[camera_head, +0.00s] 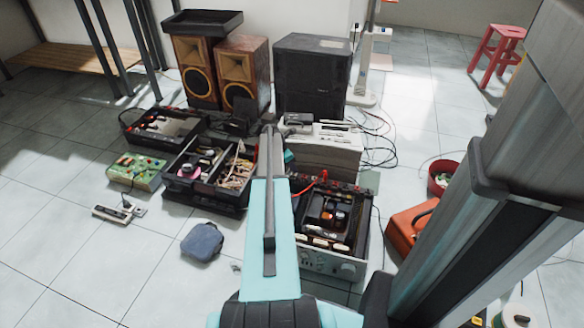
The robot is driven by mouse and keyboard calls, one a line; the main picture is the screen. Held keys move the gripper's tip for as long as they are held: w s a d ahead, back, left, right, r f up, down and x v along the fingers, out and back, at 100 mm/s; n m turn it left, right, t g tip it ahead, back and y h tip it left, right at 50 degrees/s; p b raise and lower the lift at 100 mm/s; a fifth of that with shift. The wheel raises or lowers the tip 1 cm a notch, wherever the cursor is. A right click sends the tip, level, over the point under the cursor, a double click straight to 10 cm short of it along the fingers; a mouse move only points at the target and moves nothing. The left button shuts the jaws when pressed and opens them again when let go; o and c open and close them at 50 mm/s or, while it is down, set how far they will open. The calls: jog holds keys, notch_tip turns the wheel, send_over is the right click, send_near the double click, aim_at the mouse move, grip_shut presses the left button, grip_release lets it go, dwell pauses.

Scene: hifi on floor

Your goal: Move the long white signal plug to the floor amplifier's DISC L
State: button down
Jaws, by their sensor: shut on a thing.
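My arm reaches up the middle of the view, and its far end stops near the white unit. My gripper's fingers do not show; the arm appears to hide them. An open-topped amplifier with a silver knobbed front (330,265) sits on the floor right of my arm. Its inside is dark with several small parts, and a red lead (322,175) rises at its back edge. My arm covers part of its left side. I cannot make out the long white signal plug or the DISC L label.
A white unit (330,152) with cables beside it stands behind the amplifier. Open black cases (222,204) and a green board (137,170) lie left. Speakers (242,75) and a black cabinet (312,75) stand behind. A blue pouch (202,242) and orange case (408,226) flank my arm. Front-left floor is mostly clear.

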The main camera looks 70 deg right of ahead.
dwell(0.3)
jog(key=c, duration=1.7)
grip_release()
jog(key=shift+o, duration=0.2)
jog(key=p+v, duration=0.4)
jog(key=v, duration=0.9)
jog(key=shift+r, duration=0.4)
jog(key=shift+a, duration=0.1)
jog(key=shift+r+p, duration=2.4)
jog(key=shift+r, duration=0.1)
